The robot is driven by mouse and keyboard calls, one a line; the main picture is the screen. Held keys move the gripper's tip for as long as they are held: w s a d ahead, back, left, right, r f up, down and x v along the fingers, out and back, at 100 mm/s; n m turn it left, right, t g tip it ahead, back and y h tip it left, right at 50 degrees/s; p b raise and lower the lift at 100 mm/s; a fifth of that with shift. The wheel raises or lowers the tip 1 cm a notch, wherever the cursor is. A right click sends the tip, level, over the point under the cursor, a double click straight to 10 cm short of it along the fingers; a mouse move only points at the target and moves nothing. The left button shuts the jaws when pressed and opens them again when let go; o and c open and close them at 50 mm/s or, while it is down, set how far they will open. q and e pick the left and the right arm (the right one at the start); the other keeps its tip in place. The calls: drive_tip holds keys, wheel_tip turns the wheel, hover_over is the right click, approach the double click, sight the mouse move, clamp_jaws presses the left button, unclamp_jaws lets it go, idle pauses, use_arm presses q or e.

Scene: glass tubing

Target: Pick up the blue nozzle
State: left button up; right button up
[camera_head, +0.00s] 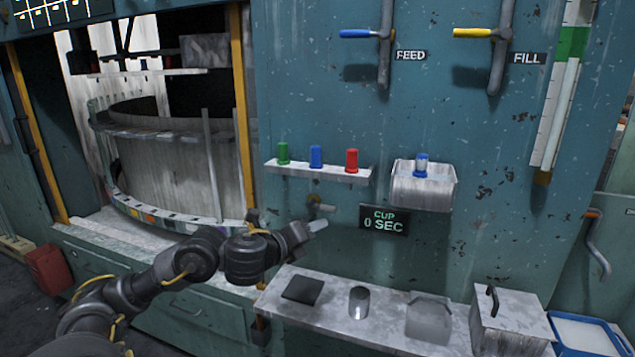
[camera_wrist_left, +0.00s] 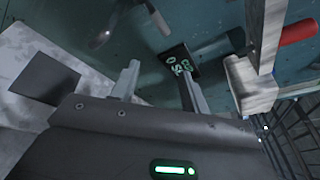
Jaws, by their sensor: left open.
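A blue nozzle (camera_head: 316,157) stands upright on a small wall shelf (camera_head: 318,170), between a green nozzle (camera_head: 283,153) and a red nozzle (camera_head: 351,160). Another blue-topped piece (camera_head: 421,166) stands in a metal holder to the right. My left gripper (camera_head: 318,226) is below the shelf, in front of the wall, apart from the nozzles. In the left wrist view its two fingers (camera_wrist_left: 158,90) are spread with nothing between them. A red piece (camera_wrist_left: 298,28) shows at that view's upper right; I cannot make out the blue nozzle there. My right gripper is not in view.
The metal holder (camera_head: 424,194) juts from the wall right of the shelf. A "CUP 0 SEC" display (camera_head: 384,220) and a small tap (camera_head: 316,204) are close to my left gripper. A ledge (camera_head: 385,325) below bears several items. Feed and fill levers hang above.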

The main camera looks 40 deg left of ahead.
sight(313, 157)
use_arm(q)
drive_tip(key=s+a+r+m+t, duration=0.15)
drive_tip(key=r+m, duration=0.25)
drive_tip(key=r, duration=0.4)
drive_tip(key=s+a+r+m+t, duration=0.1)
drive_tip(key=s+r+m, duration=0.25)
drive_tip(key=r, duration=0.35)
drive_tip(key=shift+m, duration=0.65)
drive_tip(key=w, duration=0.2)
drive_tip(key=w+p, duration=0.1)
drive_tip(key=w+r, duration=0.1)
drive_tip(key=w, duration=0.1)
drive_tip(key=shift+w+a+r+p, duration=0.1)
drive_tip(key=shift+w+a+p, duration=0.2)
drive_tip(key=shift+a+p, duration=0.1)
drive_tip(key=shift+w+p, duration=0.75)
drive_tip(key=shift+w, duration=2.2)
drive_tip(key=shift+s, duration=0.1)
drive_tip(key=shift+c, duration=0.4)
clamp_jaws()
